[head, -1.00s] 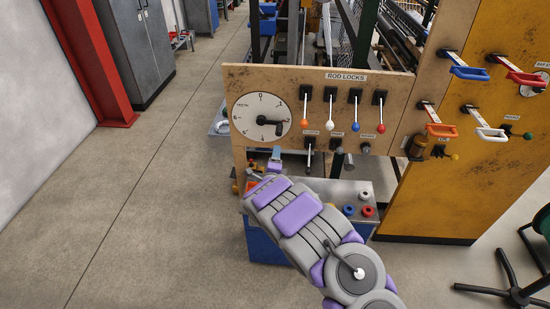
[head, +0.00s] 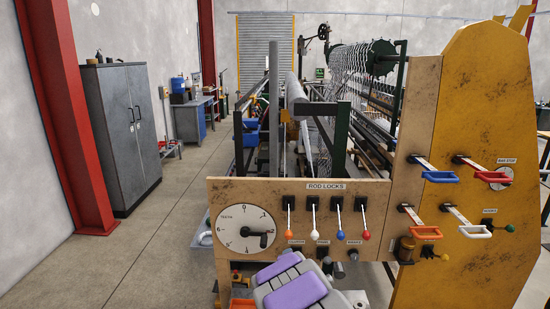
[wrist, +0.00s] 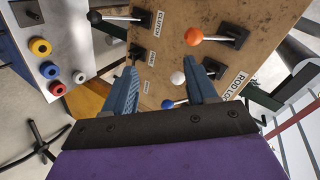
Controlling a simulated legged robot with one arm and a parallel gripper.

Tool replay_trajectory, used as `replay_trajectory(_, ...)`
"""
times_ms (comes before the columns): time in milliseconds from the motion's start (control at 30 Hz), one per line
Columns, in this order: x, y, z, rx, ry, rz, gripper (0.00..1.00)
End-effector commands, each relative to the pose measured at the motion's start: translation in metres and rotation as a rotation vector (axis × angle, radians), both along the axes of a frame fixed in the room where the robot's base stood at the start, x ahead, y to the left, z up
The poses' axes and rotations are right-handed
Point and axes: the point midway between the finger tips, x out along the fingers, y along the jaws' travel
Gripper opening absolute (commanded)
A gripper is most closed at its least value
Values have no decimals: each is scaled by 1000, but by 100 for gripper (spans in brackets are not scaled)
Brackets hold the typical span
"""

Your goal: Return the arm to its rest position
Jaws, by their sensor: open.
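My gripper (wrist: 168,90) shows in the wrist view with its two blue-grey fingers spread apart and nothing between them. It faces the wooden lever panel (wrist: 165,40), with the white (wrist: 178,78) and blue (wrist: 168,104) lever knobs seen in the gap between the fingers. I cannot tell how far the fingertips are from the panel. In the head view my purple and grey arm shows at the bottom edge, in front of the lower part of the panel (head: 225,190). The gripper itself is hidden there.
Rod lock levers (head: 314,220) and a round dial (head: 246,230) are on the panel. A yellow cabinet (head: 480,150) with coloured handles stands at right. A grey locker (head: 125,135) and a red column (head: 70,110) stand at left. The floor (head: 150,250) at left is clear.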

Motion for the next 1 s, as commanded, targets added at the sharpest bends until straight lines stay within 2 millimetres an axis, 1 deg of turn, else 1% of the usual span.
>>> replay_trajectory(33,-12,-10,11,-34,44,10,57)
replay_trajectory(100,-30,-21,22,-85,113,37,57)
replay_trajectory(167,-48,-30,28,-124,180,61,57)
replay_trajectory(267,-82,-44,39,-187,286,110,57)
replay_trajectory(367,-120,-55,49,-238,390,173,57)
replay_trajectory(400,-136,-58,53,-257,430,200,57)
replay_trajectory(467,-162,-63,57,-284,494,245,57)
replay_trajectory(500,-180,-66,60,-301,535,278,57)
replay_trajectory(567,-207,-69,65,-323,594,332,57)
replay_trajectory(600,-225,-71,69,-338,630,367,57)
replay_trajectory(667,-254,-73,72,-358,687,426,57)
replay_trajectory(700,-275,-75,74,-370,727,469,57)
replay_trajectory(867,-355,-78,84,-416,862,650,57)
replay_trajectory(900,-377,-78,86,-425,896,700,57)
replay_trajectory(967,-410,-79,88,-439,946,776,57)
replay_trajectory(1000,-430,-80,90,-450,972,827,57)
